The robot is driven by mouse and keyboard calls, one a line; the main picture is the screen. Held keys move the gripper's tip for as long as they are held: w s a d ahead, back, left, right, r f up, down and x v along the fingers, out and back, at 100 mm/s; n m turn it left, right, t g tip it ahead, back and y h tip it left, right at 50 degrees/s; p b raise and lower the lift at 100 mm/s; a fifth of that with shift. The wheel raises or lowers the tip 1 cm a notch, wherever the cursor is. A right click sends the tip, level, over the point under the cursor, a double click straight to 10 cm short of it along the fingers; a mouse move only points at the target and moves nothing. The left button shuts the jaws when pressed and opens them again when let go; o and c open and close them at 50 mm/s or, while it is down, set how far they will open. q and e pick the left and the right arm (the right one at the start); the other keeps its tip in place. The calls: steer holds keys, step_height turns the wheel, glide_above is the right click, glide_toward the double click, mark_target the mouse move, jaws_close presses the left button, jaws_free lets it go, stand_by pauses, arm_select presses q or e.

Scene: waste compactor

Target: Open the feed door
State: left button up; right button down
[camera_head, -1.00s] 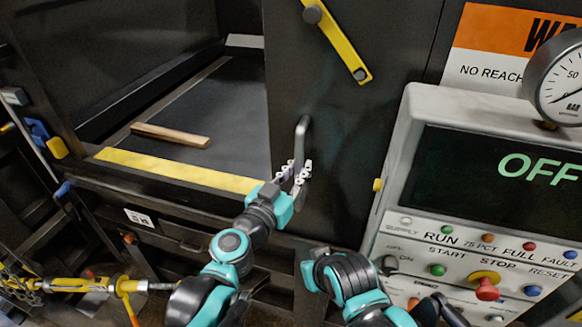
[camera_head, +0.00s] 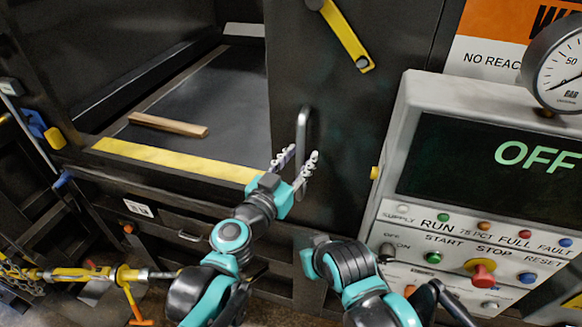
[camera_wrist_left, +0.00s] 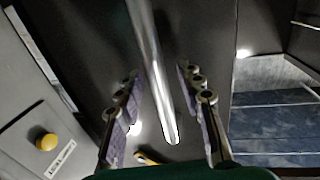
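The feed door (camera_head: 345,120) is a dark panel with a yellow bar across its upper part. Its vertical metal handle (camera_head: 305,130) stands near its left edge; it also runs down the middle of the left wrist view (camera_wrist_left: 152,70). To the left of the panel is a wide opening into a dark chamber. My left gripper (camera_head: 297,170) is at the handle's lower part with its fingers spread on either side. In the left wrist view (camera_wrist_left: 162,100), gaps show between the handle and both fingers. My right arm (camera_head: 350,278) shows at the bottom; its gripper is not seen.
A wooden plank (camera_head: 168,125) lies in the chamber behind a yellow sill (camera_head: 170,160). The control panel (camera_head: 480,190) at the right reads OFF and has several buttons and a gauge (camera_head: 555,75). A yellow tool (camera_head: 85,274) is at the lower left.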

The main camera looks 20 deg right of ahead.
arm_select(q)
steer(key=v, duration=1.1)
steer(key=shift+s+a, duration=0.25)
steer(key=a+f+n+g+y+b, duration=0.1)
steer(key=a+f+y+b, duration=0.1)
steer(key=a+f+b, duration=0.45)
steer(key=s+a+f+n+g+y+b, duration=0.1)
steer(key=a+f+y+b, duration=0.15)
steer(key=f, duration=0.75)
steer(key=a+f+n+g+y+b, duration=0.15)
steer(key=a+f+b, duration=0.3)
steer(key=f, duration=0.45)
steer(key=s+a+f+n+g+y+b, duration=0.1)
steer(key=s+a+f+n+y+b, duration=0.1)
steer(key=a+f, duration=0.4)
steer(key=s+a+f+n+y+b, duration=0.2)
steer(key=a+f+n+y+b, duration=0.2)
steer(key=a+f, duration=0.3)
steer(key=a+y, duration=0.1)
steer(key=a, duration=0.1)
steer(key=shift+a+g, duration=0.35)
steer(key=shift+s+f, duration=0.1)
